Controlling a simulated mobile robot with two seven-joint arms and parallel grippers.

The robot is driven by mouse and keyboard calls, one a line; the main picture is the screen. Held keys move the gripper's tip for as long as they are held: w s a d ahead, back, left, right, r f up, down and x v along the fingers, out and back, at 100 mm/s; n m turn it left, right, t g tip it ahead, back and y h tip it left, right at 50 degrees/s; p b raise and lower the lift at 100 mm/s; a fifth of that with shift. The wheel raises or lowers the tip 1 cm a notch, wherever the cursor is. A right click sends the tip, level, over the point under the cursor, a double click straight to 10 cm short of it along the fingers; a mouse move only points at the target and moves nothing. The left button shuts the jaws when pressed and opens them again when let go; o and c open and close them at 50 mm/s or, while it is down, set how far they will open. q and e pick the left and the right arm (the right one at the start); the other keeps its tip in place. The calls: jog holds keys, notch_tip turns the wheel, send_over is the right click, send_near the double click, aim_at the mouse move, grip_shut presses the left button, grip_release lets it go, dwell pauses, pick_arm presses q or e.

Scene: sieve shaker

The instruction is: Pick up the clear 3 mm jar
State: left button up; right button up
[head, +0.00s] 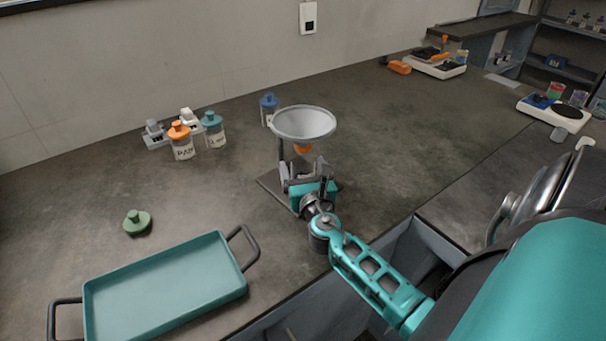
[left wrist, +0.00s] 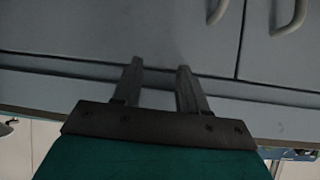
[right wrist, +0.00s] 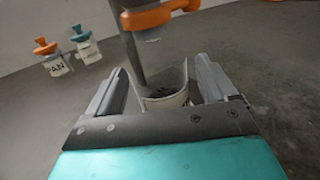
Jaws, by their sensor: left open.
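A clear jar (right wrist: 165,98) with a pale label and dark contents stands below the orange valve (right wrist: 146,18) of the funnel stand (head: 303,124). I cannot read its label. In the head view it is mostly hidden behind my right gripper. My right gripper (right wrist: 163,80) is open, with one finger on each side of the jar and a small gap showing on both sides. In the head view it is low at the stand (head: 309,178). My left gripper (left wrist: 157,75) is open and empty, in front of grey cabinet fronts; the head view does not show it.
A green lid (head: 137,221) lies at left. A teal tray (head: 232,277) sits at the front left. Scales (head: 437,66) stand far right. The counter between tray and stand is clear.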

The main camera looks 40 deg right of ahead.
jog(key=c, duration=0.9)
jog(key=shift+c, duration=0.8)
jog(key=shift+r+p, duration=0.35)
jog(key=shift+r, duration=0.2)
jog(key=shift+r+p, duration=0.3)
jog(key=shift+r, duration=0.15)
jog(key=v, duration=0.5)
jog(key=b+v, duration=0.1)
jog(key=v, duration=0.5)
jog(key=b+v, duration=0.1)
jog(key=v, duration=0.4)
jog(key=shift+s+a+f, duration=0.1)
jog(key=shift+s+f, duration=0.1)
jog(key=shift+f, duration=0.1)
jog(key=shift+v, duration=0.8)
